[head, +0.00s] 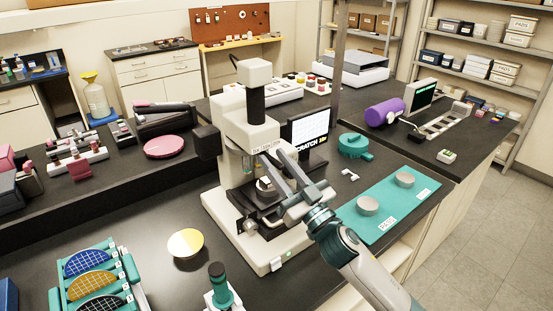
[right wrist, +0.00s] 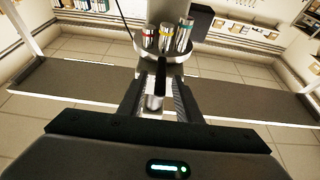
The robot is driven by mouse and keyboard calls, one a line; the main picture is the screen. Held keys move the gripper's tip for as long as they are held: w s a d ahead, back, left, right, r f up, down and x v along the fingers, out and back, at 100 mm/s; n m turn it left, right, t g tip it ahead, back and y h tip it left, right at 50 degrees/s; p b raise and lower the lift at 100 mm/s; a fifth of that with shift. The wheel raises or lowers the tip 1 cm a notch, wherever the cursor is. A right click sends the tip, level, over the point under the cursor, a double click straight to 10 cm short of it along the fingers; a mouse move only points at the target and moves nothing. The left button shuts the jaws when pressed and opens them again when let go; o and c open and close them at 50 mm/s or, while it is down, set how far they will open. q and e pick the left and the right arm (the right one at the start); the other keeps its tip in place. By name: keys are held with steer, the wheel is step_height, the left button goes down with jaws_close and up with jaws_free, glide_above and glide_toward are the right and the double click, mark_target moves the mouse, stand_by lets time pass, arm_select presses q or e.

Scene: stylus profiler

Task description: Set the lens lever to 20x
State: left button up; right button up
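The white stylus profiler (head: 262,105) stands on the black bench, with small lens marks on its head that I cannot read reliably. In the right wrist view, the lens turret (right wrist: 163,53) carries objectives with red, yellow and green bands. The black lens lever (right wrist: 160,76) sticks out below it towards my camera. My right gripper (head: 272,158) reaches in at the front of the profiler. In its wrist view the right gripper (right wrist: 158,82) is open, one finger on each side of the lever, with gaps showing. Its fingers hide part of the turret in the head view. My left gripper is out of view.
A screen (head: 308,130) stands behind the profiler. A teal mat (head: 390,207) with two grey discs lies at right. A half-yellow wafer (head: 186,243), a teal wafer rack (head: 125,270) and a dark green-topped tool (head: 219,285) are at front left.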

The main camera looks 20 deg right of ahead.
steer(key=shift+c, duration=0.7)
jaws_close()
steer(key=shift+w+d+n+g+y, duration=0.2)
steer(key=shift+d+n+y, duration=0.15)
steer(key=shift+y, duration=0.3)
steer(key=shift+w+d+n+g+y, duration=0.2)
steer(key=shift+d+n+y, duration=0.15)
steer(key=shift+y, duration=0.3)
steer(key=shift+o, duration=0.7)
jaws_free()
steer(key=shift+r, duration=0.1)
steer(key=shift+s, duration=0.1)
